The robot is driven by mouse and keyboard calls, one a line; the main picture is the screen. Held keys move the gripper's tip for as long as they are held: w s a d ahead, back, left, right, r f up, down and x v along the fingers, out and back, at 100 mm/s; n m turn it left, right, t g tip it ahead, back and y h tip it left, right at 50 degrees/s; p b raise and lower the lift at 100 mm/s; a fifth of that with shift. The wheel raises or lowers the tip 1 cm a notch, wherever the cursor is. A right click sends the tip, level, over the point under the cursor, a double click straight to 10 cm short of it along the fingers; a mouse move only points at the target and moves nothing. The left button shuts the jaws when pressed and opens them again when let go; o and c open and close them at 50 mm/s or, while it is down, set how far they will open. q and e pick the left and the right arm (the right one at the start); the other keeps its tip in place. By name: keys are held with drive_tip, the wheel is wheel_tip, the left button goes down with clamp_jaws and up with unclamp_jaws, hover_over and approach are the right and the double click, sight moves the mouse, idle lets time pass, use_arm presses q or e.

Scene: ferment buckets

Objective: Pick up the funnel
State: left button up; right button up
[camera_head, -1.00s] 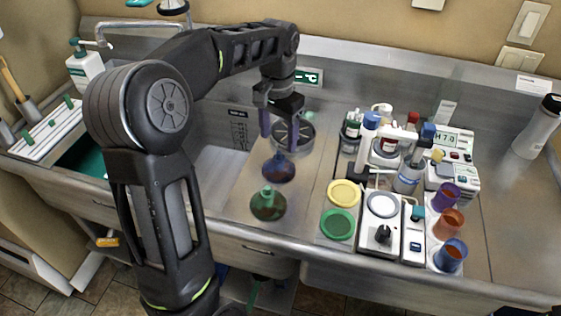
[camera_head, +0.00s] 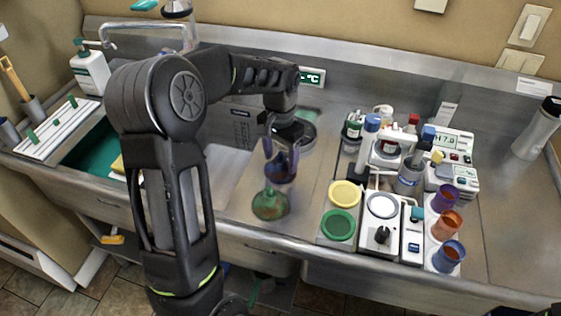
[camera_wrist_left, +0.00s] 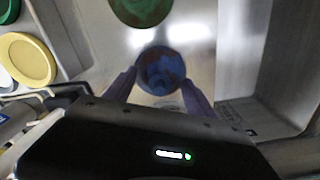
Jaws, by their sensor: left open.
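A translucent blue flask-like piece (camera_head: 281,173), wide below with a narrow top, stands on the steel counter; it looks like the funnel, though I cannot be sure. A similar green piece (camera_head: 269,206) stands just in front of it. My left gripper (camera_head: 281,160) points down over the blue piece, its open fingers on either side of it. In the left wrist view the blue piece (camera_wrist_left: 162,70) is a round shape between the fingertips, with the green piece (camera_wrist_left: 142,8) beyond. Contact cannot be told.
On the right are yellow (camera_head: 345,193) and green (camera_head: 338,225) discs, a scale (camera_head: 383,206), bottles, a meter (camera_head: 455,145) and coloured cups (camera_head: 449,255). A sink basin lies left.

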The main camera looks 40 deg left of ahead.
use_arm(q)
drive_tip(key=shift+f, duration=0.2)
drive_tip(key=shift+c, duration=0.2)
clamp_jaws()
idle(0.8)
